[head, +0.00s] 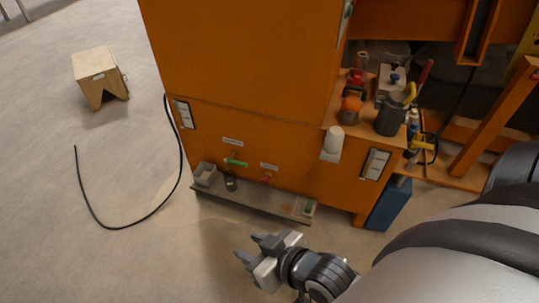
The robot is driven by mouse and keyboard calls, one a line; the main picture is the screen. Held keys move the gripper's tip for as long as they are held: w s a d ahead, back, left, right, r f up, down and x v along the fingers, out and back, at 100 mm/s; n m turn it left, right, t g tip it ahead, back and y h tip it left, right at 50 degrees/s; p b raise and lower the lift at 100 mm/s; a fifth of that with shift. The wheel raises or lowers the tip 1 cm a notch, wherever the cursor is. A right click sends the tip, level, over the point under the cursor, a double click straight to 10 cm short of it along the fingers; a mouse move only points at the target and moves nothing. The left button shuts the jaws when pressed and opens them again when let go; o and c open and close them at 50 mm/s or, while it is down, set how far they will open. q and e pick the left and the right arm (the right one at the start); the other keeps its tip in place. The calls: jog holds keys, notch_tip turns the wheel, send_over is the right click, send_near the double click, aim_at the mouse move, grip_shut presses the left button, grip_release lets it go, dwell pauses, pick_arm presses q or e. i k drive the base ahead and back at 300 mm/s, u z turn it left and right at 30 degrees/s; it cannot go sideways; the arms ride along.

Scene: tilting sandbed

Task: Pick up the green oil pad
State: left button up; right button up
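A small green item (309,208), possibly the green oil pad, lies at the right end of a low grey shelf (262,201) on the orange machine's front; it is too small to tell for sure. My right gripper (247,247) is in front of and below the shelf, apart from it. Its two fingers point left with a gap between them, and nothing shows in them. My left gripper is not in view.
The shelf also holds a grey box (205,174) and a dark jar (231,183). Above it are a green handle (236,162) and a red knob (266,179). A black hose (138,222) lies on the floor left, near a wooden stool (98,70). A blue box (389,204) stands right.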

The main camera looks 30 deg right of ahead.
aim_at(309, 208)
jog(key=u, duration=0.05)
jog(key=i, duration=1.05)
jog(key=z, duration=0.95)
jog(key=i, duration=0.7)
jog(key=z, duration=0.7)
